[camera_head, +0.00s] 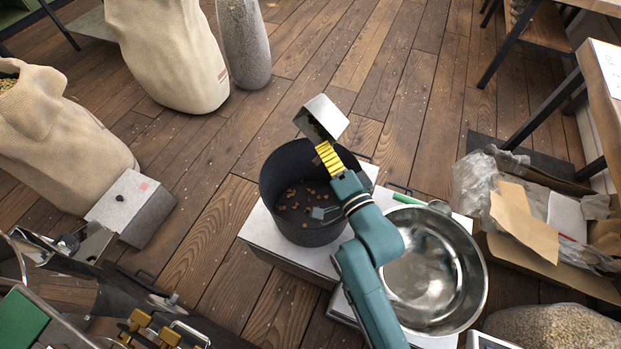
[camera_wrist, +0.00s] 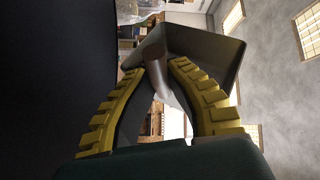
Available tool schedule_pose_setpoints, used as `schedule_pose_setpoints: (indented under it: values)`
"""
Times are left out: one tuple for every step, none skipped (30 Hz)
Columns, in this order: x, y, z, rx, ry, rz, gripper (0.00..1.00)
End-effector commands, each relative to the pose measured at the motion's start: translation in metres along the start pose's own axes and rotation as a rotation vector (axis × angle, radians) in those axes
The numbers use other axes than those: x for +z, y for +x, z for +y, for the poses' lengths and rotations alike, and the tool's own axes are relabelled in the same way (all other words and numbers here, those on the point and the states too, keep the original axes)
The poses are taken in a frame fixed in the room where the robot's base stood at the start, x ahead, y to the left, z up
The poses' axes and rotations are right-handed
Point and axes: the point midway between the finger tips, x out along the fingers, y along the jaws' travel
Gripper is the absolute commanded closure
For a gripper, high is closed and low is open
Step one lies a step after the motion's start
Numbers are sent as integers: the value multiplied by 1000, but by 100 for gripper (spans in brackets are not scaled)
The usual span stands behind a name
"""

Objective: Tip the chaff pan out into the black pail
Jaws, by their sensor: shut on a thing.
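The chaff pan (camera_head: 327,113), a small grey metal pan, is held tipped on its side above the back rim of the black pail (camera_head: 270,185). Its darker side faces left, with some brownish specks on it. My gripper (camera_head: 323,147) has yellow ridged fingers and is shut on the pan's handle. In the wrist view the fingers of my gripper (camera_wrist: 155,70) meet around the grey handle, with the pan (camera_wrist: 212,55) beyond them. Several brown bits (camera_head: 292,203) lie on the pail's floor. A small grey piece inside the pail cannot be made out clearly.
The pail stands on a white-topped platform (camera_head: 262,238). A shiny steel bowl (camera_head: 425,265) stands just to its right, below my arm. Burlap sacks (camera_head: 165,50) stand at left, and a box with paper and plastic (camera_head: 530,225) is at right. Wooden floor behind the pail is clear.

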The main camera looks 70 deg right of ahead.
Motion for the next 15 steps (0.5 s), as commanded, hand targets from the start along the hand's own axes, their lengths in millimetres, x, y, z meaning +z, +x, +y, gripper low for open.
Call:
schedule_pose_setpoints:
  values:
    - [0,0,-1,-4,-4,1,100]
    - [0,0,-1,-5,-6,1,100]
    - [0,0,-1,-6,-8,1,100]
    - [0,0,-1,-7,-10,2,100]
    - [0,0,-2,-7,-12,2,100]
    - [0,0,-2,-9,-14,2,100]
    - [0,0,-2,-9,-16,2,100]
    - [0,0,-2,-10,-18,3,100]
    - [0,0,-2,-11,-20,3,100]
    - [0,0,-2,-12,-22,3,100]
    - [0,0,-2,-13,-24,3,100]
    - [0,0,-2,-14,-27,4,100]
    - [0,0,-2,-15,-29,4,100]
    - [0,0,-2,-16,-31,4,100]
    - [0,0,-3,-17,-34,5,100]
